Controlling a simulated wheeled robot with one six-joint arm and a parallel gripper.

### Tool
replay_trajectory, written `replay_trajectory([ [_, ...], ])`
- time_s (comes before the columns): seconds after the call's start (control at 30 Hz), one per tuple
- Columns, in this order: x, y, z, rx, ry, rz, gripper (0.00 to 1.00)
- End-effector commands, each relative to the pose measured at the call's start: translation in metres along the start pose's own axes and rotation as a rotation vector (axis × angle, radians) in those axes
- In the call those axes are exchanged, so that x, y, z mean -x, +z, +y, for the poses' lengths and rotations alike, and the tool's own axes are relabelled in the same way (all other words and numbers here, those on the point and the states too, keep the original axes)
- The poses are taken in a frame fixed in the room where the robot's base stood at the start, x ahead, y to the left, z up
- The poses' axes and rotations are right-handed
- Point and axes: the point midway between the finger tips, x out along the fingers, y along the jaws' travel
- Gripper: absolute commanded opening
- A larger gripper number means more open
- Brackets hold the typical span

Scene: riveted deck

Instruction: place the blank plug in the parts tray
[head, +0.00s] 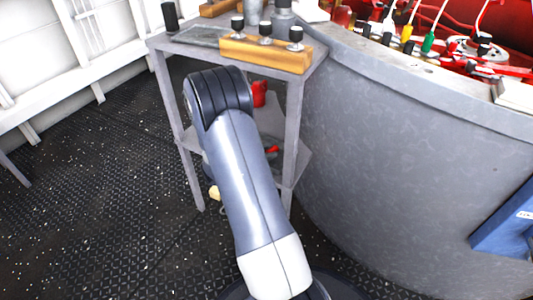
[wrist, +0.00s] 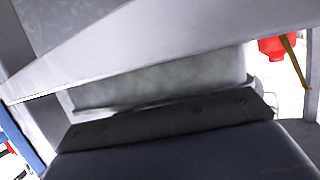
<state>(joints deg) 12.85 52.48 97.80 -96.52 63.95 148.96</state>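My gripper does not show in the head view, where my arm reaches toward a small grey stand and hides part of it. I cannot make out its fingers in the wrist view. A flat grey tray-like piece (head: 197,36) lies on the stand's top; I cannot tell whether it is the parts tray. A wooden block (head: 265,53) on the same top holds three black-topped metal pieces (head: 265,30). I cannot tell whether any of them is the blank plug.
The stand (head: 303,82) has a lower shelf with red items. A curved grey wall (head: 400,150) is close on its right, topped with red parts and cables. A blue box (head: 505,225) is at far right. Dark floor (head: 110,190) is open at left. The wrist view shows a red item (wrist: 277,48).

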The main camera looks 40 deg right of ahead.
Motion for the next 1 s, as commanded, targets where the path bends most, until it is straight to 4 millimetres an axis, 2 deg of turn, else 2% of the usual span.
replay_trajectory([
  [0.03,-0.002,0.016,0.007,0.013,0.012,-0.029,0.42],
  [0.1,-0.002,0.016,0.007,0.012,0.012,-0.029,0.47],
  [0.33,-0.003,0.016,0.008,0.011,0.014,-0.029,0.47],
  [0.73,0.004,-0.003,0.008,0.013,0.015,-0.029,0.47],
  [1.0,0.073,-0.004,0.004,0.012,0.003,-0.021,0.47],
])
